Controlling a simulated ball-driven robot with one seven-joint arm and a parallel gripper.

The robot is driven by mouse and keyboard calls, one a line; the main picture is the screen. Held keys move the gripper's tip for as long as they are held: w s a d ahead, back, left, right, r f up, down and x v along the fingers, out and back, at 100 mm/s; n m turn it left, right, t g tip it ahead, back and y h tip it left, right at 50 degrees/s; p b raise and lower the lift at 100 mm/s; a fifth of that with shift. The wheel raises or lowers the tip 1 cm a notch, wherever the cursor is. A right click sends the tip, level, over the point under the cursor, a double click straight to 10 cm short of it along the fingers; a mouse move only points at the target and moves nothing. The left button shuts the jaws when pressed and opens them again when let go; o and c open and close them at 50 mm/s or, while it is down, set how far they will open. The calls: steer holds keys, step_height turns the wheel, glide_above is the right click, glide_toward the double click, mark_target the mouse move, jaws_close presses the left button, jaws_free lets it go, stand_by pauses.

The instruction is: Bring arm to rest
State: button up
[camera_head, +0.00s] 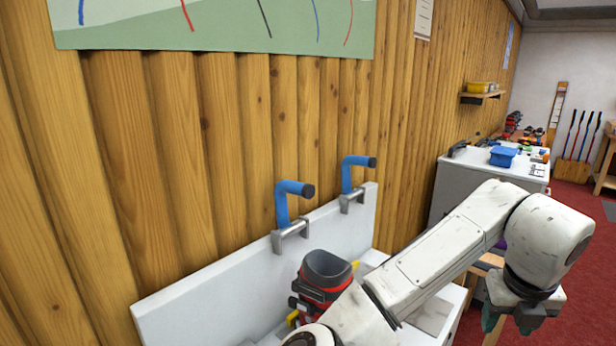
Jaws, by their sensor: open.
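My white arm reaches from the bottom middle out to the right in the head view. My gripper (508,322) hangs at its end at the lower right, pointing down, with its greenish fingertips apart and cut by the picture's bottom edge. I see nothing between the fingers. The gripper is out past the right side of the white bench (160,316), over the red floor. My forearm crosses in front of the bench and hides part of its top.
A red and black ski boot (327,275) stands on the bench, close beside my arm. Two blue-handled clamps (293,190) rise from the bench's back panel by the wooden wall. A white cabinet (462,183) with a blue bin (503,156) stands behind my arm. Red floor (585,270) lies open at right.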

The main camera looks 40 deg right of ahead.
steer(key=w+d+f+n+t+h, duration=0.15)
steer(key=w+n+h, duration=0.4)
steer(key=n, duration=1.35)
steer(key=w+a+f+n+y, duration=0.3)
steer(key=a+f+n, duration=0.4)
steer(key=f+n, duration=0.45)
steer(key=s+a+f+n+y, duration=0.2)
steer(key=s+a+f+n, duration=0.3)
steer(key=a+f+n, duration=0.2)
steer(key=s+a+f+n+g+y, duration=0.1)
steer(key=s+a+f+n+y, duration=0.2)
steer(key=a, duration=0.9)
step_height(320, 180, down, 4)
steer(key=s+n, duration=0.2)
steer(key=n, duration=0.4)
steer(key=shift+a+f, duration=0.15)
steer(key=shift+a, duration=0.05)
steer(key=shift+o, duration=0.3)
steer(key=shift+y, duration=0.25)
